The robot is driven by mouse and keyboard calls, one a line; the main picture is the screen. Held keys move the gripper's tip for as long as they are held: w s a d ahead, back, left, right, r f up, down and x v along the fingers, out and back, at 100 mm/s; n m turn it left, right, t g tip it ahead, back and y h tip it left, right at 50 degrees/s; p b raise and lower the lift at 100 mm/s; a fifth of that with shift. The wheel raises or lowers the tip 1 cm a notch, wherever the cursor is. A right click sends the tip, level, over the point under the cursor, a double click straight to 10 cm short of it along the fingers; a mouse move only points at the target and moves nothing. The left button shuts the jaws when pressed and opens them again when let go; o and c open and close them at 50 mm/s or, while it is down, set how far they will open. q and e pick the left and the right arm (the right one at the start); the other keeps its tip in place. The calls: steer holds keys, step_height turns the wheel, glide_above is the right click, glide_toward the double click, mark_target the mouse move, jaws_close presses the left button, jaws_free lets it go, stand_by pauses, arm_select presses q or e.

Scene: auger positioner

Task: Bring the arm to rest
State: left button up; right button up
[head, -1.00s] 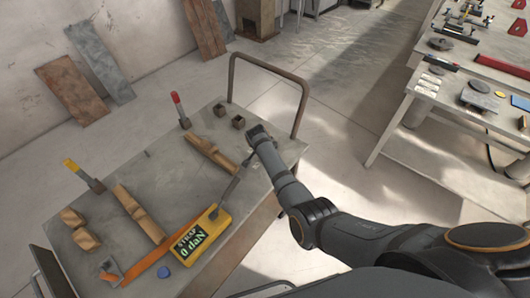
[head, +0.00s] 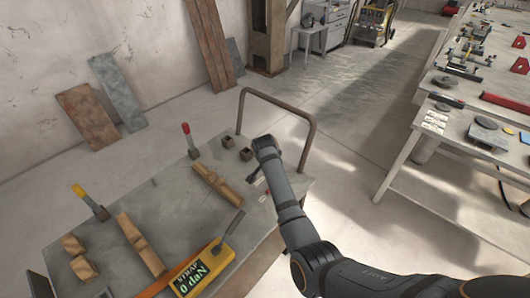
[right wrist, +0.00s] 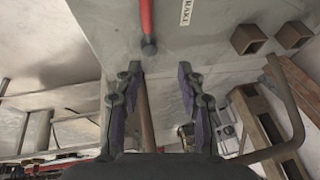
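My right arm reaches in from the lower right over the cart top (head: 215,215). My right gripper (head: 262,146) is at its far end, beside two small square sockets (head: 245,154). In the right wrist view the gripper (right wrist: 157,82) has its two purple-padded fingers spread apart with nothing held between them. A red rod (right wrist: 146,15) with a rounded dark end lies beyond the fingertips, beside a label (right wrist: 186,12) reading "BRAKE". Whether the fingertips touch anything cannot be told. My left gripper is not in view.
A yellow gauge (head: 204,268), wooden blocks (head: 141,245), a yellow-handled tool (head: 90,203) and a red-handled tool (head: 190,141) are on the cart. Its bent rail (head: 308,140) rises beyond the gripper. A workbench (head: 465,125) stands at right. Open floor (head: 350,115) lies between.

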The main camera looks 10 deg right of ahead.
steer(key=s+d+f+n, duration=0.2)
steer(key=s+d, duration=0.2)
steer(key=s, duration=0.4)
steer(key=s+d+f+n, duration=0.3)
steer(key=s, duration=0.5)
steer(key=s+r+n+y, duration=0.15)
steer(key=s+n, duration=0.25)
steer(key=s, duration=0.4)
steer(key=s+r+n, duration=0.3)
steer(key=s+n, duration=0.1)
steer(key=s, duration=0.4)
step_height(320, 180, down, 24)
steer(key=s+d+g, duration=0.2)
steer(key=d, duration=0.1)
steer(key=s+f+m+g, duration=0.1)
steer(key=s+f, duration=1.6)
steer(key=s, duration=0.2)
steer(key=shift+d+f, duration=0.4)
steer(key=shift+d, duration=0.05)
